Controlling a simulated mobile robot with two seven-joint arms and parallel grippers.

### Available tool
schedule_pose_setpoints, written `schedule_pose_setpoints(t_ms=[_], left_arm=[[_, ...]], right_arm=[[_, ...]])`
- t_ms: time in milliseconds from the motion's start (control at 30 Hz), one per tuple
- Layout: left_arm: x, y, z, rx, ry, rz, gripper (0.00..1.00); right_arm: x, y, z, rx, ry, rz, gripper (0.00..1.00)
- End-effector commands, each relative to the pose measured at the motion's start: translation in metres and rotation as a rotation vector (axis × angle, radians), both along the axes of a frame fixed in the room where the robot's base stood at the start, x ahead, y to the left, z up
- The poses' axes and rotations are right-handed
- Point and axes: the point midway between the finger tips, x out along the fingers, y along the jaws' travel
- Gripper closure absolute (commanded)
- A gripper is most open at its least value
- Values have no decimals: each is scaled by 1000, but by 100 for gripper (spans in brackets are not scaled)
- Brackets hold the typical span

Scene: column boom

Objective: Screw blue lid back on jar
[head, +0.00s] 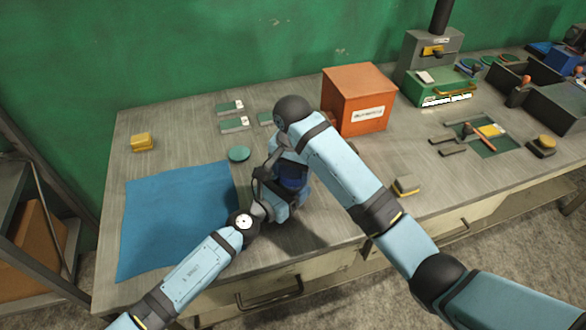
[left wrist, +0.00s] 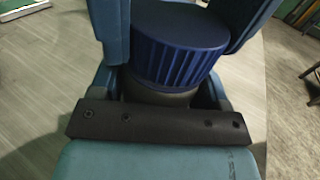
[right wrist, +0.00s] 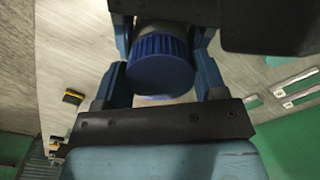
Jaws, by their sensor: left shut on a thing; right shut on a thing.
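The dark blue ribbed lid (left wrist: 175,48) sits on the neck of the jar (left wrist: 165,96) in the left wrist view, close to flush. It also shows from its top side in the right wrist view (right wrist: 160,75). My right gripper (head: 291,166) is shut on the lid, with a finger on each side. My left gripper (head: 280,203) is shut on the jar below the lid. In the head view the two grippers meet near the table's front edge and hide most of the jar. Whether the thread is engaged cannot be seen.
A blue mat (head: 175,215) lies at the left of the workbench (head: 300,262). A teal disc (head: 239,153) and a yellow block (head: 141,142) lie behind it. An orange box (head: 352,98) stands behind my right arm. Tools and dark bins (head: 562,108) fill the right side.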

Motion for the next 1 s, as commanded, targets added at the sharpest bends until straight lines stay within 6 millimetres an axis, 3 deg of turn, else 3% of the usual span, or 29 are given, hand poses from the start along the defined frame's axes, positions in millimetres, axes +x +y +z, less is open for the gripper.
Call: schedule_pose_setpoints(t_ms=[100,233,600,633,700,1000], left_arm=[[0,0,-1,1,1,0,97],[0,0,-1,1,1,0,97],[0,0,-1,2,2,1,97],[0,1,-1,2,2,1,97],[0,1,-1,2,2,1,97],[0,0,-1,1,1,0,97]], right_arm=[[-1,3,1,7,3,-291,57],[0,2,1,3,1,-494,57],[1,1,1,1,-3,-557,57],[1,1,1,1,-3,-557,28],[1,1,1,1,-3,-556,12],[2,0,2,-1,-5,-554,9]])
